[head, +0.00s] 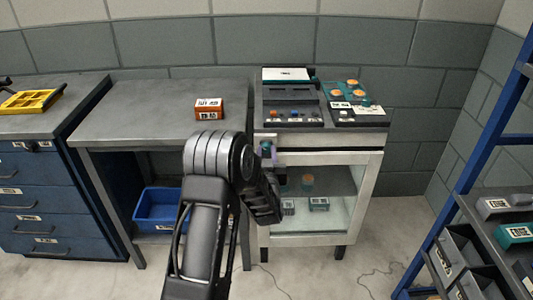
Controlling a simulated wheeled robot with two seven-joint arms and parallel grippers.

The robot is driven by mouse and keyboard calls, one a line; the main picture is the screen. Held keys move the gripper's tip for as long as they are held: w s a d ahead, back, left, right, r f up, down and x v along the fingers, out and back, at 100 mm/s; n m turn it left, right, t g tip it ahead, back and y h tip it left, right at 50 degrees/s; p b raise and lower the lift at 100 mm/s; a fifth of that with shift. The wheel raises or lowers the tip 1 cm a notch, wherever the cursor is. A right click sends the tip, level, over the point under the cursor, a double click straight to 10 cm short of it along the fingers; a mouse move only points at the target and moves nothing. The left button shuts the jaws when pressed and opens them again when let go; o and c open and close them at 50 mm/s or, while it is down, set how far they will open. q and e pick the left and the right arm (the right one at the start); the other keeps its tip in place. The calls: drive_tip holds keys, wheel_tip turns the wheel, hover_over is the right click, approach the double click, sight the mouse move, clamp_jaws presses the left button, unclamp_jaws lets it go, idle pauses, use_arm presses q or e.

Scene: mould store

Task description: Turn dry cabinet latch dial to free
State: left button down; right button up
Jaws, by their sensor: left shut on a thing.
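The dry cabinet (370,190) is a pale metal cabinet with a glass front, right of centre. The fingertips are mostly hidden, and the dial's setting cannot be read. The door appears closed. My right gripper is not in view.
On the cabinet stand a control panel (290,115) and a teal tray (340,92) with orange pieces. A grey table (150,120) with an orange-brown box (208,109) is at left, a blue bin (157,208) below. A blue-framed rack (470,150) stands at right.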

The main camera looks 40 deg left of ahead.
use_arm(q)
drive_tip(key=shift+m, duration=0.3)
drive_tip(key=m+b, duration=0.1)
drive_tip(key=m, duration=0.2)
drive_tip(key=shift+d+b, duration=0.1)
drive_tip(key=shift+b, duration=0.2)
drive_tip(key=m, duration=0.4)
drive_tip(key=shift+w, duration=0.1)
drive_tip(key=m, duration=0.4)
drive_tip(key=shift+d+m, duration=0.1)
drive_tip(key=shift+m, duration=0.2)
drive_tip(key=m+p, duration=0.1)
drive_tip(key=m, duration=0.4)
drive_tip(key=shift+f+m, duration=0.15)
drive_tip(key=shift+m, duration=0.25)
drive_tip(key=c, duration=1.1)
unclamp_jaws()
